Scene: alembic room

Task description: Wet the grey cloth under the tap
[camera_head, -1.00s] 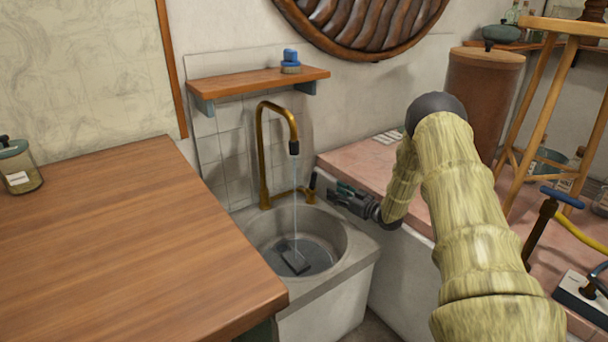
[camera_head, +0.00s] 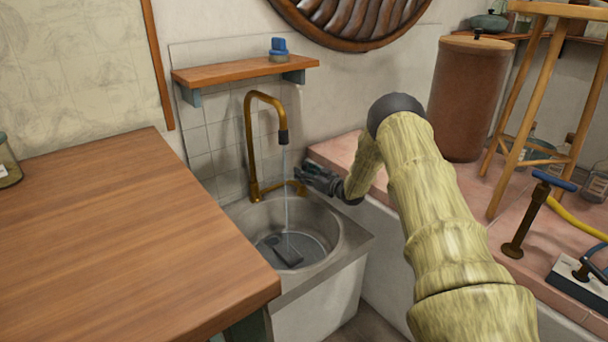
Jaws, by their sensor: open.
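The grey cloth (camera_head: 288,254) looks like a small dark folded piece lying in the bottom of the sink basin (camera_head: 345,240). A thin stream of water (camera_head: 285,190) runs from the brass tap (camera_head: 251,150) down onto or right beside it. My gripper (camera_head: 303,175) is at the sink's right rear, beside the tap, above the rim and apart from the cloth. It is open and seems to hold nothing. It covers part of the tap's handle area, so I cannot tell whether it touches the handle.
A wooden counter (camera_head: 110,230) fills the left front, close to the sink. A small shelf (camera_head: 245,70) with a blue-topped item (camera_head: 279,48) hangs above the tap. A pink tiled ledge (camera_head: 480,215) on the right bears a brown cylinder (camera_head: 467,95) and a wooden stool (camera_head: 515,110).

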